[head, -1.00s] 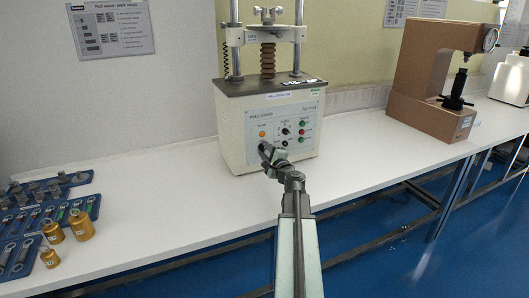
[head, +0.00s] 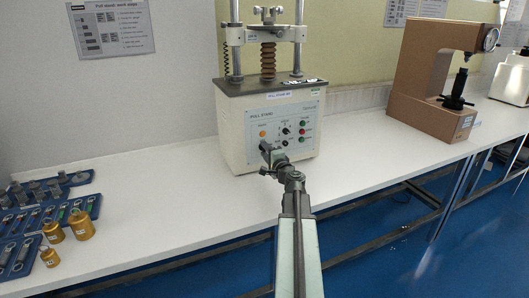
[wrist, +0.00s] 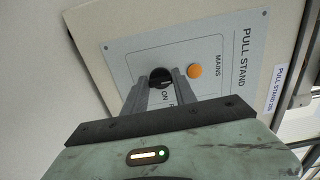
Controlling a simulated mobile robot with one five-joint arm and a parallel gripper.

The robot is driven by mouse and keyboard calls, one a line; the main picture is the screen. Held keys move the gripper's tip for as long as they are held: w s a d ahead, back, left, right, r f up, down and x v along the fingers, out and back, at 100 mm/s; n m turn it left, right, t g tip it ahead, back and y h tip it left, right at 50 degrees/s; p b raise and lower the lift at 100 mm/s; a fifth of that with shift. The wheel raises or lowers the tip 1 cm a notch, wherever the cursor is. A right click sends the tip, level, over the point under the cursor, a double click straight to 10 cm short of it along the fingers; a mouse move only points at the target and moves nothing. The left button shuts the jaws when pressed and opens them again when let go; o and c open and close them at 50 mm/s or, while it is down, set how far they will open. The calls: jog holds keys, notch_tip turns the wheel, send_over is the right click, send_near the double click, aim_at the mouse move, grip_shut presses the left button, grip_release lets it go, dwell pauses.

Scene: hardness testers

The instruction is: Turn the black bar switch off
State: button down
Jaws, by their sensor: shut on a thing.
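The black bar switch (wrist: 160,75) is a dark round knob with a bar, low on the panel of the pull stand (head: 236,128). In the wrist view it sits between my fingertips, beside the words MAINS and ON. My gripper (wrist: 162,82) is shut on the switch's bar, its two grey fingers one on each side. In the head view my gripper (head: 267,152) reaches the panel's lower left and hides the switch. The fingers partly cover the lettering around the knob, so I cannot tell its exact setting.
An orange lamp (wrist: 194,71) is close beside the fingers. Other knobs and red and green buttons (head: 303,131) are on the panel's right. Brass weights (head: 81,225) and blue trays stand at the left of the white bench (head: 160,190). A brown tester (head: 425,80) stands right.

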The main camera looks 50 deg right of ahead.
jog(key=shift+w+a, duration=0.1)
jog(key=c, duration=1)
grip_release()
jog(key=v, duration=0.7)
jog(key=shift+s, duration=0.35)
jog(key=shift+a, duration=0.1)
